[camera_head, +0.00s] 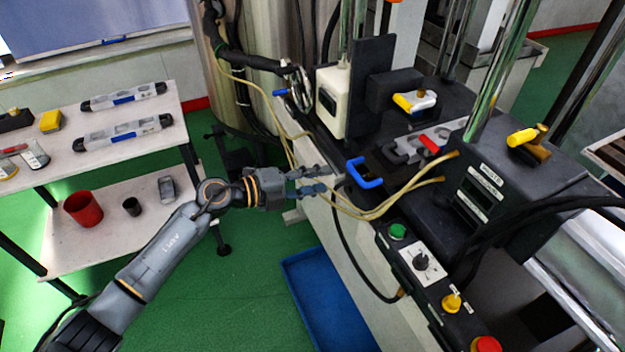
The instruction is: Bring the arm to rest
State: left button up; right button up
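My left arm comes in from the lower left and reaches to the middle of the view. My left gripper (322,181) is open, with its two fingers apart and nothing seen between them. It is in front of the machine's near edge, just left of a blue handle (364,173). Thin yellowish hoses (385,212) run close by the fingertips, and I cannot tell whether they touch. My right gripper is not in view.
The machine (482,190) with control buttons (398,231) fills the right. A blue tray (318,290) lies on the green floor below. At left, a shelf table (88,163) holds levels, a red cup (83,208) and small parts.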

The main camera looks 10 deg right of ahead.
pick_arm(q)
jog(key=shift+s+a+r, duration=0.1)
jog(key=shift+s+a, duration=0.05)
jog(key=shift+a, duration=0.3)
